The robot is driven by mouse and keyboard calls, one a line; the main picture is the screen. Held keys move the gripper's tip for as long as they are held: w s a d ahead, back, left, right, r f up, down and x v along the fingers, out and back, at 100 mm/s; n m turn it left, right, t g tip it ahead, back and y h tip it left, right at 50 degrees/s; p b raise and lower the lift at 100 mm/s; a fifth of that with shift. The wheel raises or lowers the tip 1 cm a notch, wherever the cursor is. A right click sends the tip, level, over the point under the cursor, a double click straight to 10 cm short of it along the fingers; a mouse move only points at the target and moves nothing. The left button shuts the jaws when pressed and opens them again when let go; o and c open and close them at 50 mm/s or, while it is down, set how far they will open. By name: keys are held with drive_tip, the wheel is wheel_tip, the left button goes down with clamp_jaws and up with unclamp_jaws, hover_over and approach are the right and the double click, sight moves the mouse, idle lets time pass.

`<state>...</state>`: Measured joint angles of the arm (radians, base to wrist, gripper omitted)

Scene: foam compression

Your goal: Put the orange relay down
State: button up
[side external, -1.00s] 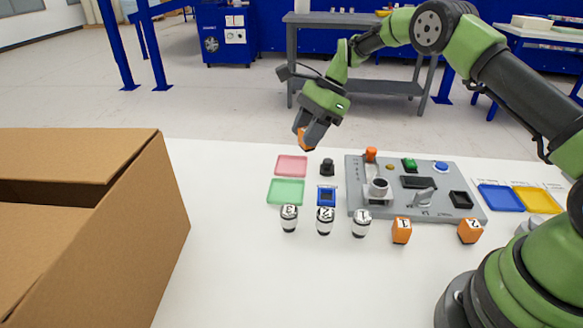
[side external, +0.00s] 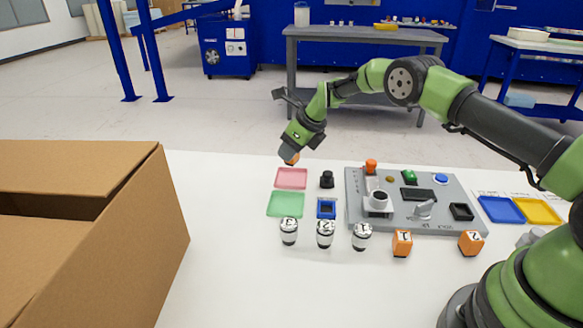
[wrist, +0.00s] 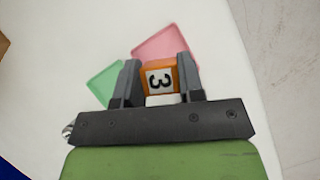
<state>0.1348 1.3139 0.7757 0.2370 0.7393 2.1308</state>
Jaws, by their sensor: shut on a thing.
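My gripper (side external: 289,155) is shut on an orange relay (side external: 291,160) at the far edge of the table, just beyond the pink tray. In the wrist view the relay (wrist: 160,68) sits between the two fingers of my gripper (wrist: 158,80), its face marked 3. The pink tray (side external: 291,178) lies on the table close to the relay, and in the wrist view the pink tray (wrist: 170,42) is partly hidden behind it. I cannot tell the relay's exact height. Two other orange relays, marked 1 (side external: 402,243) and 2 (side external: 471,243), stand near the panel's front edge.
A green tray (side external: 285,204) is in front of the pink one. A black knob (side external: 327,179) and blue-framed part (side external: 326,208) stand to the right. Several white-and-black cylinders (side external: 289,231) are in front. A grey panel (side external: 355,205) is right, a cardboard box (side external: 165,230) left.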

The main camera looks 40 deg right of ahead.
sight(297, 156)
drive_tip(key=shift+f, duration=2.4)
drive_tip(key=o, duration=1)
drive_tip(key=shift+f, duration=0.1)
drive_tip(key=shift+v, duration=0.9)
drive_tip(key=v, duration=1)
drive_tip(key=shift+r, duration=0.3)
